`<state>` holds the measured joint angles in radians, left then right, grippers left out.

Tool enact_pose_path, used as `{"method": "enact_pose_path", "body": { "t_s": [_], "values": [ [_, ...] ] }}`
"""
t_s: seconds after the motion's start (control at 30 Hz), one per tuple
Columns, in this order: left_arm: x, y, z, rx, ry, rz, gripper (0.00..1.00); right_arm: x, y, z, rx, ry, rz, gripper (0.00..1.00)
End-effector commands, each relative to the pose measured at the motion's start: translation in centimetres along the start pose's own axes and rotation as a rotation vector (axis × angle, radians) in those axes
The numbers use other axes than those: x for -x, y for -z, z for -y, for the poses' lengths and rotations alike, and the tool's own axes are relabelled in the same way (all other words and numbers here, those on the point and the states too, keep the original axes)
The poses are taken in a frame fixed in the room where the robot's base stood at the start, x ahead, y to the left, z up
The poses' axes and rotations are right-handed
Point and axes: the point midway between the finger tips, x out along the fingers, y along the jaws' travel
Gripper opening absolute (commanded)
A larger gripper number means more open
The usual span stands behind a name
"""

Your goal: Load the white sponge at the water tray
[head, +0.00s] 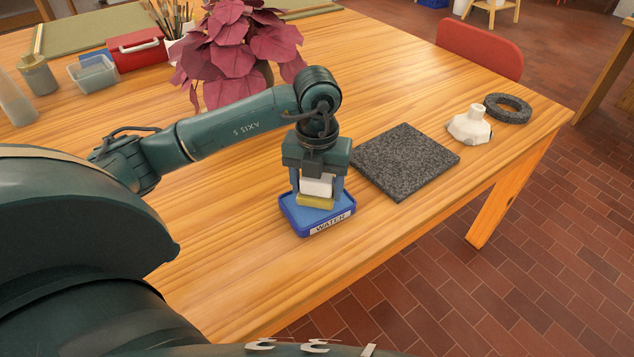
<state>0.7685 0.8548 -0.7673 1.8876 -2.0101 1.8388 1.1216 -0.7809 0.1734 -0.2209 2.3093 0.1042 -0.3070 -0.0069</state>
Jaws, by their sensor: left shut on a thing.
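The blue water tray (294,221) stands on the wooden table, with a "WATER" label on its front wall. My left gripper (317,190) points down over the tray. It is shut on the white sponge (317,187), a pale block between its fingers. A yellow slab (316,202) shows directly under the white block. I cannot tell whether it is part of the sponge or a separate piece, or whether it touches the tray floor. My right gripper is out of view.
A dark speckled slab (405,160) lies right of the tray. Beyond it are a white faceted object (469,127) and a dark ring (508,108). A red-leaved plant (240,50) stands behind my left arm. The table's front edge is close to the tray.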

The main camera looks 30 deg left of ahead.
Motion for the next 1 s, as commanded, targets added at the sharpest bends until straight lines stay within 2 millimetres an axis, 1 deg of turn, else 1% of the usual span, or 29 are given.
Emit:
{"method": "enact_pose_path", "body": {
  "t_s": [1.0],
  "values": [
    [-1.0, 0.0, 0.0, 0.0, 0.0, 0.0, 0.45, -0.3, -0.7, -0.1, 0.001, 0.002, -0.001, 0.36]
  ]
}}
